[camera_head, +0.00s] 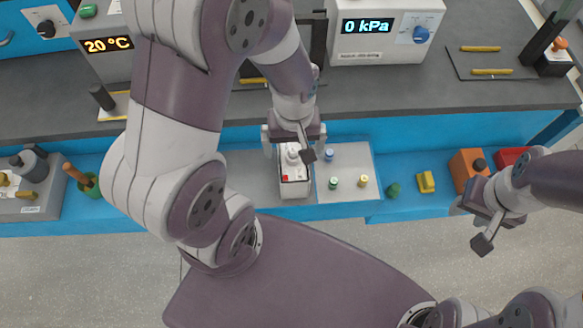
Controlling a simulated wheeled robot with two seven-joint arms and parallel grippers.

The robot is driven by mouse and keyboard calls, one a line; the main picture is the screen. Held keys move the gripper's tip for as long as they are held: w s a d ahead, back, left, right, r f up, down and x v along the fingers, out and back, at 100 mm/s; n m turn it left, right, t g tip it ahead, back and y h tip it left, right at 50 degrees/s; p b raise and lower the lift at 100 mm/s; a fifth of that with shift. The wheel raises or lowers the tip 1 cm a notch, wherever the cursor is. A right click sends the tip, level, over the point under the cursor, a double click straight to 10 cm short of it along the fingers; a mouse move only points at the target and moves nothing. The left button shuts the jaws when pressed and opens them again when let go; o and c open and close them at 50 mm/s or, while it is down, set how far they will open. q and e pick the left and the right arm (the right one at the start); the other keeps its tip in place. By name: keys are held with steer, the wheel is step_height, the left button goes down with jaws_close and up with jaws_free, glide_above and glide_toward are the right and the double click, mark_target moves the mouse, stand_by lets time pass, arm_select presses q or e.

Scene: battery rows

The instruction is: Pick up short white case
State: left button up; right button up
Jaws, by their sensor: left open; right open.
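A white case (295,188) with a red mark on its front stands on the low blue shelf, at the middle of the head view. A small white-capped item shows at its top, partly hidden by my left gripper. My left gripper (294,141) is open above the back part of the case, its fingers to the left and right of it. I cannot tell whether they touch the case. My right gripper (473,213) is open and empty in front of the shelf's right part, away from the case.
A pale tray (345,196) right of the case holds small vials with blue, green and yellow caps. Further right are a green piece (393,190), a yellow block (426,182) and an orange box (467,166). The dark bench (400,85) overhangs behind, carrying a pressure display (385,30).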

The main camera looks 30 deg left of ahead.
mark_target(292, 160)
arm_select(q)
steer(key=shift+d+f, duration=0.1)
steer(key=shift+f, duration=0.45)
steer(key=f, duration=0.3)
steer(key=f+b, duration=0.1)
steer(key=shift+s+f, duration=0.2)
steer(key=shift+s, duration=0.1)
steer(key=shift+w+f, duration=0.15)
steer(key=shift+f, duration=0.15)
steer(key=c, duration=1.3)
